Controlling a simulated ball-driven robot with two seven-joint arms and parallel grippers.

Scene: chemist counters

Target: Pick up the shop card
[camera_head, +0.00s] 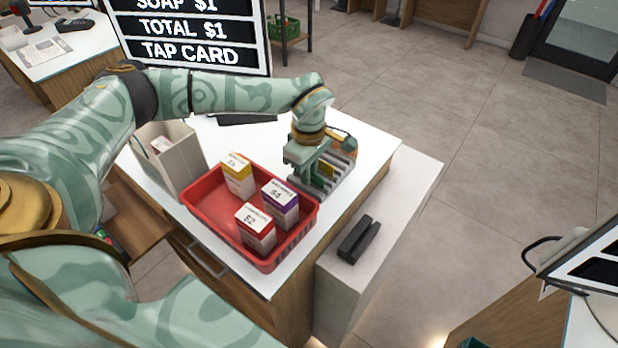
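My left gripper (303,168) points down over a small grey slotted rack (336,184) near the right side of the white counter. Upright cards stand in the rack, with a yellow edge (328,167) and a green part beside the fingers. I cannot tell which of them is the shop card. The gripper body and wrist hide part of the rack, and I cannot tell whether the fingers are open or shut on a card. My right gripper is not in view.
A red basket (228,234) with several small priced boxes stands left of the rack. A beige bin (188,172) stands at the counter's left. A sign screen (190,30) rises behind. A black card reader (358,239) sits on the lower right ledge.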

